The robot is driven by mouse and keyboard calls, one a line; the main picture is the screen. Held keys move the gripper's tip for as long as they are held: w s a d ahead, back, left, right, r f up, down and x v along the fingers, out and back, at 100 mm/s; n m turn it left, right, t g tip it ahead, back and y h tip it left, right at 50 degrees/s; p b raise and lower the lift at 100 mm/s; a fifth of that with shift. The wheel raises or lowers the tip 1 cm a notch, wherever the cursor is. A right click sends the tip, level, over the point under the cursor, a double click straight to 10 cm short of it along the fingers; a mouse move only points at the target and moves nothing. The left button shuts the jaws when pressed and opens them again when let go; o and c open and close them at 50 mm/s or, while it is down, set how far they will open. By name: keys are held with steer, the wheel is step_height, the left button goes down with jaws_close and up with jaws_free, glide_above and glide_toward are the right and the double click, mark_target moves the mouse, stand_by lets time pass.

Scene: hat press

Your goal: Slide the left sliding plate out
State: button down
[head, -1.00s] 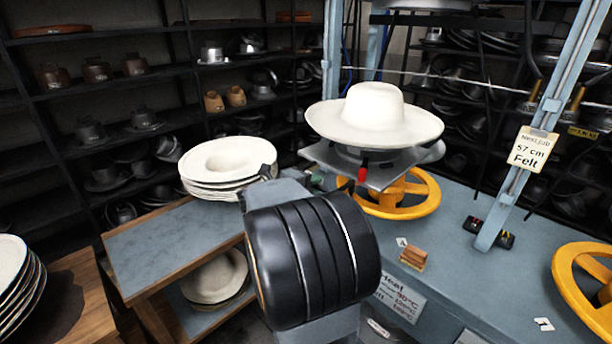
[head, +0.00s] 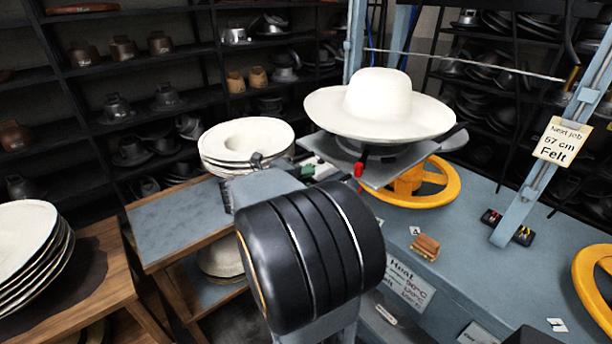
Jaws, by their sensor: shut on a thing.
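The left sliding plate (head: 338,156) is a flat grey plate on the press, above a yellow handwheel (head: 440,190). A white wide-brimmed hat (head: 380,105) rests above it and covers much of it. A red-tipped handle (head: 358,170) shows at the plate's front edge. My gripper (head: 318,170) is at the plate's left front side, shut on it. My black arm link hides much of the gripper, and the exact contact is hard to see.
A stack of white hats (head: 245,142) stands on a blue-topped side table (head: 185,225) left of the press. A wooden table (head: 110,275) with more hats is at far left. A slanted post with a tag (head: 562,141) and another yellow wheel (head: 597,285) are at right.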

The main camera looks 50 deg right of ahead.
steer(key=c, duration=1.3)
jaws_free()
steer(key=shift+a, duration=0.3)
steer(key=shift+o, duration=0.8)
steer(key=shift+d, duration=0.15)
steer(key=b+v, duration=0.1)
steer(key=v, duration=1.3)
